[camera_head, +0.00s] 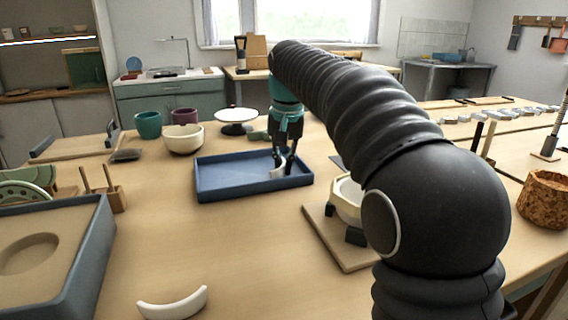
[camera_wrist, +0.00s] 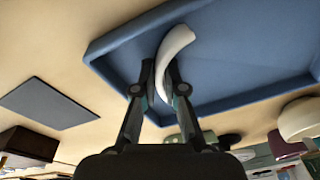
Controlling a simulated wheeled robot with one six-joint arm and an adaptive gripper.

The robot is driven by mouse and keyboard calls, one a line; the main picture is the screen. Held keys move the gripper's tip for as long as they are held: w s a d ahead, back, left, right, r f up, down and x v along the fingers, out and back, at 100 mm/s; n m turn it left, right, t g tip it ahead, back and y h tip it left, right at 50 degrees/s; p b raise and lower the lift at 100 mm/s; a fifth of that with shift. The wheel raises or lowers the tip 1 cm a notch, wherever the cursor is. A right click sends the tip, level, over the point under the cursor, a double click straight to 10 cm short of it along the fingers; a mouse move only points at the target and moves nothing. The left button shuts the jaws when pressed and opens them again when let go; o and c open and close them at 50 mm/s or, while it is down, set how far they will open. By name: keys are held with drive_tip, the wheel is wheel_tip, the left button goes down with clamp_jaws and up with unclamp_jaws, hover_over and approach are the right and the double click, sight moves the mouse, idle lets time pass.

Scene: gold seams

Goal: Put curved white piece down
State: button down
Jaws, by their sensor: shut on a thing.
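My gripper (camera_head: 284,162) reaches down over the right part of the blue tray (camera_head: 217,194). It is shut on a curved white piece (camera_head: 277,173), which shows low between the fingertips, inside the tray's outline. In the wrist view the curved white piece (camera_wrist: 174,48) stands out past the fingertips, and the blue tray (camera_wrist: 105,43) lies behind it. I cannot tell whether the piece touches the tray floor. Another curved white piece (camera_head: 173,304) lies on the table at the front left.
A cream bowl (camera_head: 184,140) and a white turntable (camera_head: 236,115) stand behind the tray. A wooden board (camera_head: 345,257) with a clamped white bowl (camera_head: 347,195) is at right, partly hidden by my arm. A blue-grey box (camera_head: 85,262) stands at left. The table front middle is mostly clear.

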drive_tip(key=shift+f, duration=0.1)
drive_tip(key=c, duration=1.7)
unclamp_jaws()
drive_tip(key=o, duration=0.5)
drive_tip(key=shift+c, duration=0.2)
wheel_tip(320, 180, up, 12)
drive_tip(key=s+p, duration=0.1)
drive_tip(key=shift+s+d+p, duration=0.25)
drive_tip(key=shift+d+p, duration=0.05)
drive_tip(key=shift+p, duration=0.1)
